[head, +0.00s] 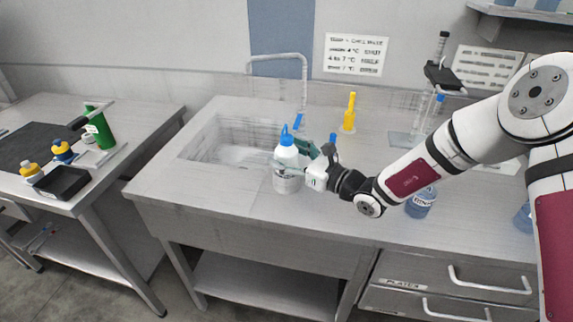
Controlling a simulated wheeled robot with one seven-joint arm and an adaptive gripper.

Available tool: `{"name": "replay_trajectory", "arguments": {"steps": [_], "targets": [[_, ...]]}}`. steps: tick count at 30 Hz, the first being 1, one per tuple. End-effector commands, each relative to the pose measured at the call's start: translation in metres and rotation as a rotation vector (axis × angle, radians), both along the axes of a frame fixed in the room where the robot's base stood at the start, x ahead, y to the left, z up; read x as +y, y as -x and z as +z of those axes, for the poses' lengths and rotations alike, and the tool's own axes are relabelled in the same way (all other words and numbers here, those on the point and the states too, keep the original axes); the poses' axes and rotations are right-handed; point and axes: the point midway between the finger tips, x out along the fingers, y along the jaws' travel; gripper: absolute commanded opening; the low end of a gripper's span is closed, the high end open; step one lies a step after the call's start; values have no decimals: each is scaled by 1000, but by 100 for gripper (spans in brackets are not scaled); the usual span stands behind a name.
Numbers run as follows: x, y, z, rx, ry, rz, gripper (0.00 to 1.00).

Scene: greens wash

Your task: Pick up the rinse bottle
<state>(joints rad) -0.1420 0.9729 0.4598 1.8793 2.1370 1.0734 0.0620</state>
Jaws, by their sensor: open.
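The rinse bottle (287,156) looks like a white bottle with a blue cap. It stands upright on the steel counter (230,192), just right of the sink basin and near the front edge. My gripper (298,164) is at the bottle, reaching in from the right, with its fingers open. One dark green finger part shows behind the bottle's right side, and a pale finger seems to cross in front of it. Whether the fingers touch the bottle I cannot tell.
The sink (236,146) with its faucet (280,57) lies left of and behind the bottle. A yellow bottle (349,115) stands at the back. A blue labelled bottle (421,203) stands under my arm. A left side table (98,176) holds a green bottle (100,128) and a black tray (63,183).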

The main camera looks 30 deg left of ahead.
Motion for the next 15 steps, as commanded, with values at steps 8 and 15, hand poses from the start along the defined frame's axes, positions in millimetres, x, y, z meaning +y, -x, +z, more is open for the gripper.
{"name": "replay_trajectory", "arguments": {"steps": [8,15], "targets": [[5,-2,0,1,1,-1,72],[5,-1,0,0,1,-1,24]]}}
